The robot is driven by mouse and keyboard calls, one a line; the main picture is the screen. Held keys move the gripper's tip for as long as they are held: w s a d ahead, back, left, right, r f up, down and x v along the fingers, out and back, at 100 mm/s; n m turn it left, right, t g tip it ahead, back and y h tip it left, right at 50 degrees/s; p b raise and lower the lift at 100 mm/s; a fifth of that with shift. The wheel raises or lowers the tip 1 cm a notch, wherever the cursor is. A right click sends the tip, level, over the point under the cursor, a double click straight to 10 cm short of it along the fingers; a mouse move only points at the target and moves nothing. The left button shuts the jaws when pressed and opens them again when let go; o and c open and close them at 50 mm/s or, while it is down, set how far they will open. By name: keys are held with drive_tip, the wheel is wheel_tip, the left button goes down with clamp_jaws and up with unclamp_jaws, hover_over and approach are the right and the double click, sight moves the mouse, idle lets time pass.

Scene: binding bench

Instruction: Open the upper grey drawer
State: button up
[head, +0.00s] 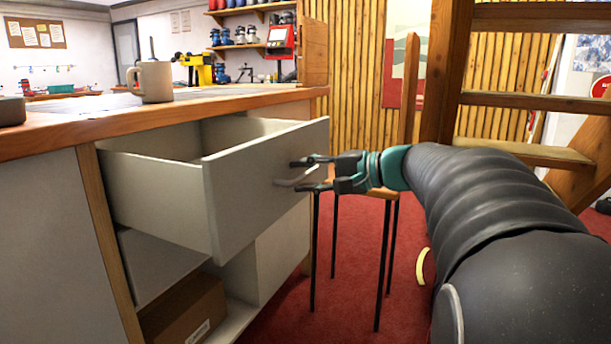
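The upper grey drawer (258,185) stands pulled well out of the bench in the head view, its interior showing from above. A curved light metal handle (291,183) is on its front panel. My gripper (300,176) is at this handle, coming from the right. Its two dark fingers are apart, one above and one below the handle bar, with a visible gap between them. The fingers look open around the handle; whether either touches it is not clear.
The wooden worktop (60,140) carries a beige mug (154,82). Below the drawer is a cardboard box (185,312) in an open compartment. A stool with thin black legs (384,260) stands behind my gripper. Red carpet (350,290) is free in front.

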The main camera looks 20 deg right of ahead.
drive_tip(key=shift+d, duration=0.1)
drive_tip(key=v, duration=1.2)
drive_tip(key=s+a+f+n+g+h+p, duration=0.1)
drive_tip(key=s+a+f+g+h+p, duration=0.1)
drive_tip(key=a+f, duration=0.3)
drive_tip(key=s+a+f+n+g+h+p, duration=0.1)
drive_tip(key=s+a+f+g+p, duration=0.15)
drive_tip(key=a, duration=0.45)
drive_tip(key=s+a+f+n+h+p, duration=0.2)
drive_tip(key=s+f+n+h+p, duration=0.2)
drive_tip(key=s+f+n+h, duration=0.3)
drive_tip(key=s+f+g+h, duration=0.1)
drive_tip(key=s+f, duration=0.1)
drive_tip(key=s, duration=0.3)
drive_tip(key=shift+s+a+p, duration=0.35)
drive_tip(key=shift+p, duration=0.05)
drive_tip(key=shift+d, duration=0.1)
